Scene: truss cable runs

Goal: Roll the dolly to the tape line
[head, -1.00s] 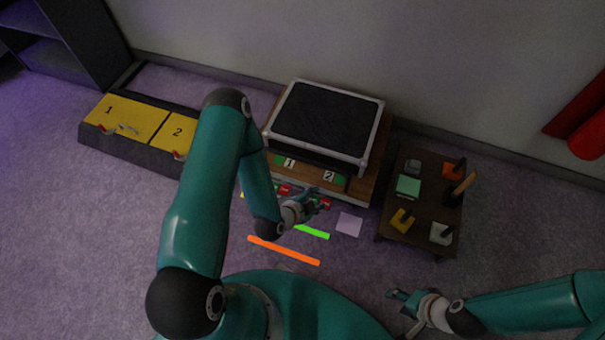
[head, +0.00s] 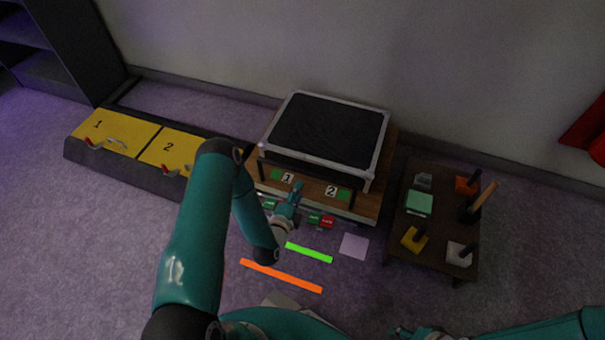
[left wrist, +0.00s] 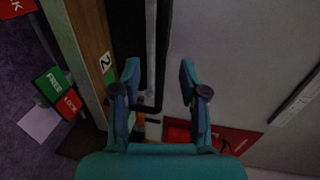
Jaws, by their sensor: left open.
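The dolly (head: 378,170) is a wooden platform near the wall, with green plates numbered 1 and 2 on its front. It carries a grey-rimmed frame (head: 330,130) with a black top. Green and red tabs (head: 320,220) sit at its front edge; in the left wrist view a green FREE tab (left wrist: 51,86) and a red LOCK tab (left wrist: 70,103) show. Green tape (head: 309,252) and orange tape (head: 281,275) lie on the floor in front. My left gripper (head: 297,188) is open at the dolly's front; a dark bar (left wrist: 150,60) shows between its fingers (left wrist: 157,82), contact unclear. My right gripper (head: 403,332) is mostly cut off.
A dark low table (head: 435,235) with coloured blocks stands right of the dolly. Yellow panels (head: 108,132) numbered 1 and 2 are on a low dark unit at left. A pale square (head: 353,246) lies on the floor. The carpet in front is mostly clear.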

